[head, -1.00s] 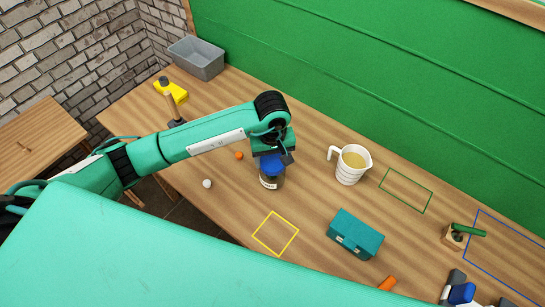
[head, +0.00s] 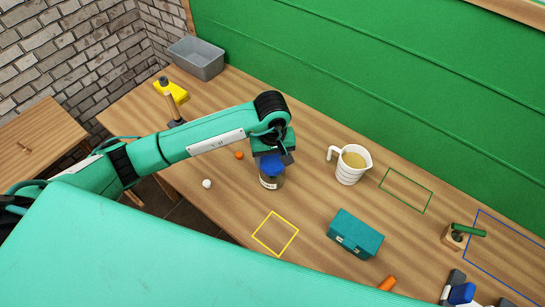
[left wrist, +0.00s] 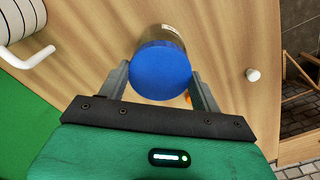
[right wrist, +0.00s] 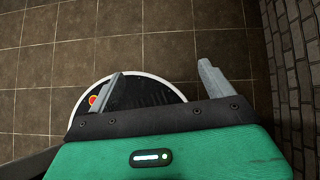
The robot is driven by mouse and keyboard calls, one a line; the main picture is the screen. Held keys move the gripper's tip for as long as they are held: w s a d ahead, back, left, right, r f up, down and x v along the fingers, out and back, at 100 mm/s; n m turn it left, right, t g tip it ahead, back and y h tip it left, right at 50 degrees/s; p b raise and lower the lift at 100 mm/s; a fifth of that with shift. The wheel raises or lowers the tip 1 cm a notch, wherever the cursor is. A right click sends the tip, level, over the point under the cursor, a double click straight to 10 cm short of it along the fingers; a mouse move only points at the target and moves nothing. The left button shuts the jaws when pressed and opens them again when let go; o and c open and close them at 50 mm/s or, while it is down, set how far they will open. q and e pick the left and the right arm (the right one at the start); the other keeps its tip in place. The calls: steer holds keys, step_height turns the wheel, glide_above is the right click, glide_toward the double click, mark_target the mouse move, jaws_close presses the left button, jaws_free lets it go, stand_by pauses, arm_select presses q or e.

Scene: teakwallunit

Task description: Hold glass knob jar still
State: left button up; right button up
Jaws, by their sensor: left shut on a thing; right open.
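The glass knob jar (head: 269,183) stands upright on the wooden table, with a blue lid and a pale label. Its blue lid (left wrist: 161,72) fills the middle of the left wrist view and hides most of the glass body. My left gripper (head: 274,155) reaches down over the jar from behind the lid. In the left wrist view the gripper's two fingers (left wrist: 160,82) sit on either side of the jar, shut on it. My right gripper (right wrist: 162,70) is open and empty above the tiled floor, and does not show in the head view.
An orange ball (head: 239,155) and a white ball (head: 207,184) lie left of the jar. A white jug (head: 347,175) and a teal box (head: 355,234) stand to its right. A yellow outline (head: 275,233) marks bare table in front. A grey bin (head: 196,58) stands at the back left.

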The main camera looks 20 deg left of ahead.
steer(key=s+a+r+n+g, duration=0.25)
steer(key=s+r+g, duration=0.2)
steer(key=r, duration=0.55)
steer(key=s+a+r+n+g, duration=0.1)
steer(key=s+r+n+g, duration=0.4)
steer(key=r, duration=0.6)
steer(key=m+t+y, duration=0.4)
steer(key=m+t, duration=0.1)
steer(key=t, duration=0.2)
glide_toward(276, 175)
steer(key=f, duration=0.1)
steer(key=w+f, duration=0.1)
steer(key=f, duration=0.1)
steer(key=w+a+f, duration=0.1)
steer(key=shift+w+f, duration=0.25)
steer(key=shift+f, duration=0.15)
steer(key=shift+w+f, duration=0.1)
steer(key=shift+x, duration=4.85)
steer(key=c, duration=0.5)
